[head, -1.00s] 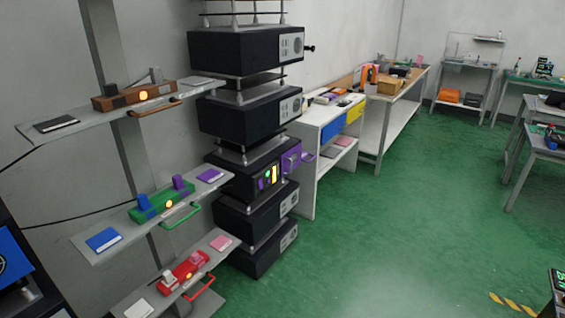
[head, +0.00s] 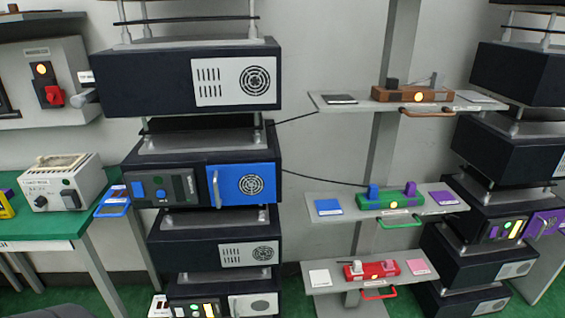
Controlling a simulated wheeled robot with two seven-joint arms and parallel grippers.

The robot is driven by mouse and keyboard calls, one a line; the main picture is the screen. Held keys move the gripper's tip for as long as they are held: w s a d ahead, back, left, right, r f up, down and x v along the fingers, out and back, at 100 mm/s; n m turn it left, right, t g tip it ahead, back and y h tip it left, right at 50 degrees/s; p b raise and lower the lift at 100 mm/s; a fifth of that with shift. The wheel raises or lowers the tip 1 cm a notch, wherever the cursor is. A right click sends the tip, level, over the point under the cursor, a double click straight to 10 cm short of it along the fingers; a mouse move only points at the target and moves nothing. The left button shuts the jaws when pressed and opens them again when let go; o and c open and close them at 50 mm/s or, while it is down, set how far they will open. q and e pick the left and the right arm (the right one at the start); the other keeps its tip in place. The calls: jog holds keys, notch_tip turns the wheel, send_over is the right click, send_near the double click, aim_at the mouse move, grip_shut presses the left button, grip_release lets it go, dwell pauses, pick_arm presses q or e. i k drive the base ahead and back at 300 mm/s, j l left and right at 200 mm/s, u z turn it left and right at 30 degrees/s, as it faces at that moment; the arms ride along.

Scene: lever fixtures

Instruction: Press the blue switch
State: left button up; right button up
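A green fixture (head: 392,201) sits on the middle shelf of a grey post, right of centre in the head view. A blue block-like switch (head: 374,191) stands on its left end and a purple one (head: 410,188) on its right end. A yellow light glows on the fixture's front. A flat blue plate (head: 329,207) lies on the shelf to the left, and a purple plate (head: 445,198) to the right. A blue-fronted dark unit (head: 241,184) in the left stack also has small blue controls. Neither gripper is in view.
A brown fixture (head: 413,95) is on the shelf above and a red fixture (head: 372,271) on the shelf below. Dark box stacks stand on both sides. A green table (head: 40,228) with a white device (head: 63,184) is at left. Little floor shows.

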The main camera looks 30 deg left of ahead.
aim_at(138, 188)
jog(key=u, duration=1.85)
